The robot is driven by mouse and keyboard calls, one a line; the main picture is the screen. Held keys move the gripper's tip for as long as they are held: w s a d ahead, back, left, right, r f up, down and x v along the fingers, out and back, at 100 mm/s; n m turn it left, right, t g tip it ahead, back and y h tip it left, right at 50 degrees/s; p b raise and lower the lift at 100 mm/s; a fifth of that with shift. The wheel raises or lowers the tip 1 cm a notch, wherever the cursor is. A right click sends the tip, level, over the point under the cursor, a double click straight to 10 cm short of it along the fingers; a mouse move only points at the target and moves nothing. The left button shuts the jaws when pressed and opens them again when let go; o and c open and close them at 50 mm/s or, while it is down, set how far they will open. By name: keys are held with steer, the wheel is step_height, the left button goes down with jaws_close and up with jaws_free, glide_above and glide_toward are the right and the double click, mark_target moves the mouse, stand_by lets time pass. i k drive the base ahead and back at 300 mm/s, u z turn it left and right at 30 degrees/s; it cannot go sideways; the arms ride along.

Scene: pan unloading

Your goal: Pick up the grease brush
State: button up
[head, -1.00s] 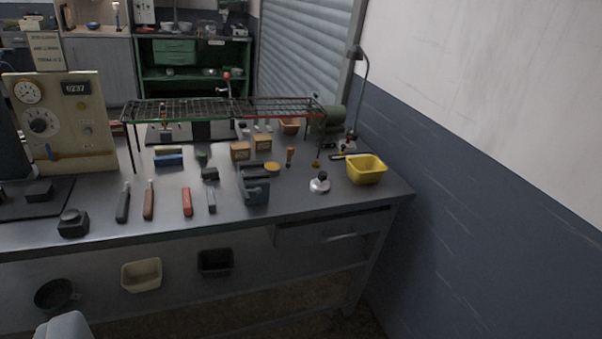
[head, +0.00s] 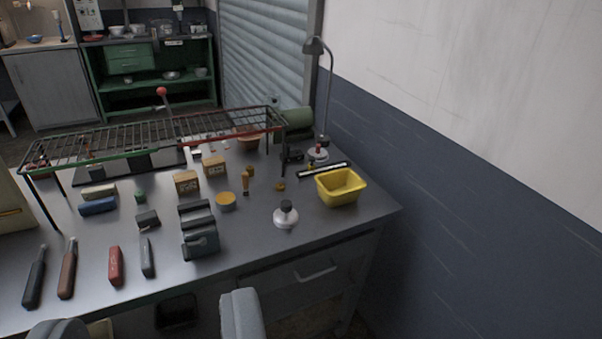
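A small upright brown-orange thing (head: 246,182), narrow at the middle, stands on the workbench right of a round yellow-topped tin; it may be the grease brush, but it is too small to be sure. A long black piece with a pale stripe (head: 323,170) lies behind the yellow bin; I cannot tell what it is. My gripper (head: 150,312) shows at the bottom edge as two grey fingers set wide apart, with nothing seen between them. It is well short of both things, at the near side of the bench.
A wire rack (head: 150,135) on thin legs spans the back of the workbench (head: 285,255). A dark vise-like block (head: 200,240), a white-and-black knobbed piece (head: 286,215) and a yellow bin (head: 341,188) stand in front. Several handled tools lie left. A lamp (head: 326,90) rises behind.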

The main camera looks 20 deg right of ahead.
mark_target(245, 175)
steer(key=z, duration=0.05)
steer(key=i, duration=1.45)
steer(key=u, duration=0.85)
